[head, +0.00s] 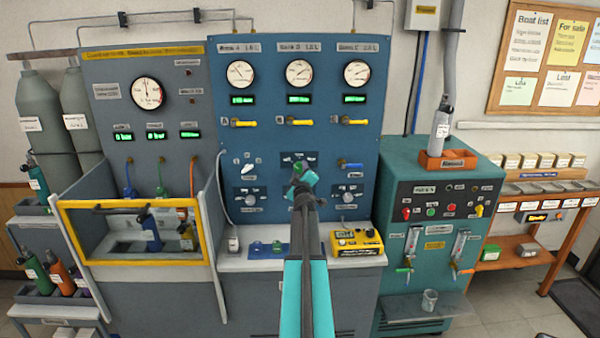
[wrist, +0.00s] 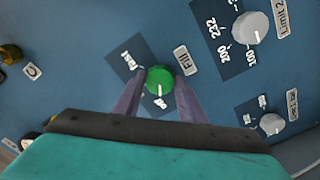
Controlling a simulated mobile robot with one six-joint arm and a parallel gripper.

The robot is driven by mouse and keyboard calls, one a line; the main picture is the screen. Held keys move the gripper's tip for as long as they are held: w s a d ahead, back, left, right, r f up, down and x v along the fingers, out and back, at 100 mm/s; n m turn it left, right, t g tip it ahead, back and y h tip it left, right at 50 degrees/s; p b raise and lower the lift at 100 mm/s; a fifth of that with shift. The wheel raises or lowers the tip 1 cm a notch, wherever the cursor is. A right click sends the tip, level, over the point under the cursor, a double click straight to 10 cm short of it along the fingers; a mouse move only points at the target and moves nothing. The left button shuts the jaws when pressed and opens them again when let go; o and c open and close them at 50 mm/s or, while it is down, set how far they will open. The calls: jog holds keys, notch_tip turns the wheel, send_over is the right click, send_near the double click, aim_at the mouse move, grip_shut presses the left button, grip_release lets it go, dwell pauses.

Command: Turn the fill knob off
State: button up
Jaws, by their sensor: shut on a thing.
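The fill knob (wrist: 159,79) is a round green knob on the blue panel, beside a "Fill" label (wrist: 181,61). Its white pointer line points down in the wrist view. My gripper (wrist: 160,82) is shut on the knob, one finger on each side. In the head view my gripper (head: 303,176) reaches the panel's middle, and a bit of the green knob (head: 297,165) shows above it.
A grey "Limit 2" knob (wrist: 250,28) and another grey knob (wrist: 272,123) sit to the right in the wrist view. In the head view a yellow box (head: 357,243) stands on the ledge below, right of my arm. Yellow valve handles (head: 300,122) line the panel above.

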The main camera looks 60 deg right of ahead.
jog(key=shift+f, duration=0.1)
jog(key=o, duration=1)
jog(key=shift+o, duration=0.2)
jog(key=v, duration=1.3)
jog(key=shift+s+a, duration=0.25)
jog(key=shift+a, duration=0.1)
